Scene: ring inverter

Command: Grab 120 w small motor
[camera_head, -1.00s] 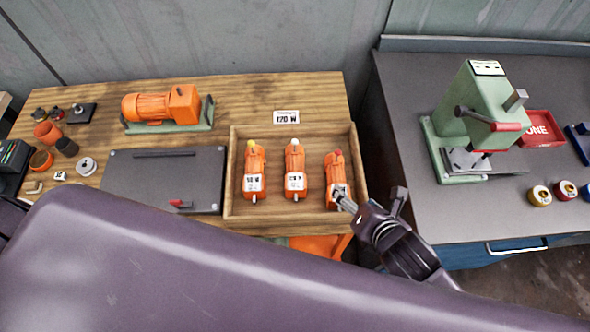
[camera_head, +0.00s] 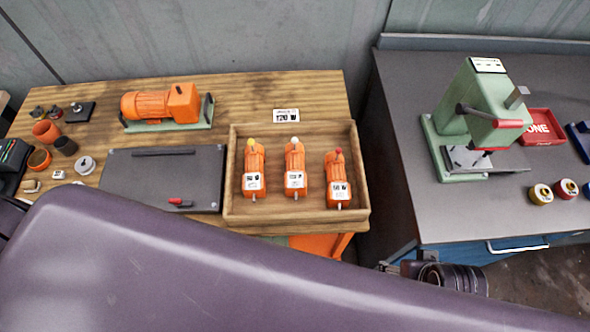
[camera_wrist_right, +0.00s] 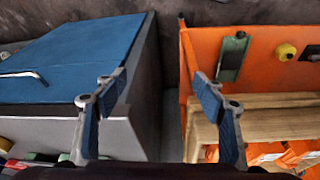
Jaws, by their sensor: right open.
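Three small orange motors lie in a wooden tray (camera_head: 296,218): the left (camera_head: 254,165) has a yellow tip, the middle (camera_head: 294,160) a white tip, the right (camera_head: 337,172) a red tip. Each has a white label too small to read surely. A card reading 120 W (camera_head: 286,115) lies behind the tray. My right gripper (camera_wrist_right: 160,112) is open and empty in the wrist view, with parts of the orange motors (camera_wrist_right: 300,150) at lower right. My left gripper is not in view.
A larger orange motor (camera_head: 162,103) and a dark plate (camera_head: 165,180) share the wooden bench (camera_head: 240,95). A green press (camera_head: 480,110) and a red bin (camera_head: 541,128) stand on the grey bench at right. A gap separates the benches. My own arm link covers the foreground.

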